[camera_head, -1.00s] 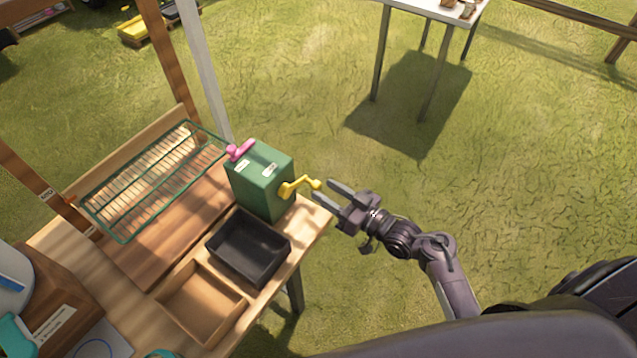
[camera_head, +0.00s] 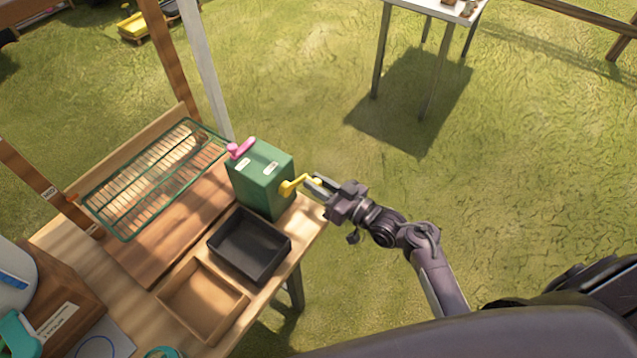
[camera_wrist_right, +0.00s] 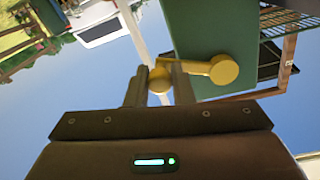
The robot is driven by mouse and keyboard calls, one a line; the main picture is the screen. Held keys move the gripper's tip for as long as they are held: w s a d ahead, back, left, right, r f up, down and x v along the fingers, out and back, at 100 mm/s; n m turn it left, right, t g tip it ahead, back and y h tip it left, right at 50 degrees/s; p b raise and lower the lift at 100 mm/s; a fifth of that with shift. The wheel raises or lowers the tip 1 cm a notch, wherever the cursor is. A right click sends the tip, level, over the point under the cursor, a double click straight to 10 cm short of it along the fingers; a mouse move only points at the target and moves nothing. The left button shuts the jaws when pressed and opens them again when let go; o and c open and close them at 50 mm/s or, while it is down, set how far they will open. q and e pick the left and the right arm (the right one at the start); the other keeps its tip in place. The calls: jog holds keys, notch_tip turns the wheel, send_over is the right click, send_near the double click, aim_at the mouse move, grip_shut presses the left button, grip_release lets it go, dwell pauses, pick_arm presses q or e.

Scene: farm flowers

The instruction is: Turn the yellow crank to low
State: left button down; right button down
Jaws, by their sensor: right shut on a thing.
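The yellow crank (camera_head: 292,186) sticks out from the right side of a green box (camera_head: 258,180) on the wooden table. Its arm runs to the right and slightly up, ending in a knob. My right gripper (camera_head: 314,186) is at the knob end, its fingers shut on it. In the right wrist view, the crank (camera_wrist_right: 223,70) shows its round hub against the green box, and its knob sits between the fingers of my right gripper (camera_wrist_right: 160,85). My left gripper is not in view.
A black tray (camera_head: 249,247), a wooden tray (camera_head: 203,300) and a green wire rack (camera_head: 155,178) share the table. Open grass (camera_head: 520,180) lies to the right.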

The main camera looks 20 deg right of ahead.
jog(key=shift+r, duration=0.1)
jog(key=n, duration=0.1)
jog(key=r+n, duration=0.1)
jog(key=shift+w+d+r+n, duration=0.1)
jog(key=shift+d+r+n, duration=0.1)
jog(key=shift+r+n, duration=0.1)
jog(key=n, duration=0.1)
jog(key=r+n, duration=0.1)
jog(key=shift+r+n, duration=0.3)
jog(key=shift+n, duration=0.1)
jog(key=r+n, duration=0.2)
jog(key=n, duration=0.1)
jog(key=r+n, duration=0.1)
jog(key=shift+s+a+n+y+b, duration=0.2)
jog(key=shift+a+n+y+b, duration=0.1)
jog(key=shift+n, duration=0.1)
jog(key=shift+s+a+r+n+y+b, duration=0.1)
jog(key=shift+s+a+r+n+b, duration=0.4)
jog(key=shift+n, duration=1.05)
jog(key=shift+s+a+r+n+y+b, duration=0.15)
jog(key=shift+s+a+r+n, duration=0.35)
jog(key=shift+n, duration=1.1)
jog(key=shift+s+a+r+n+y+b, duration=0.1)
jog(key=shift+s+a+r+n+b, duration=0.2)
jog(key=shift+a+r+n, duration=0.85)
jog(key=shift+d+f+n, duration=0.35)
jog(key=shift+d+n, duration=0.05)
jog(key=shift+d, duration=0.05)
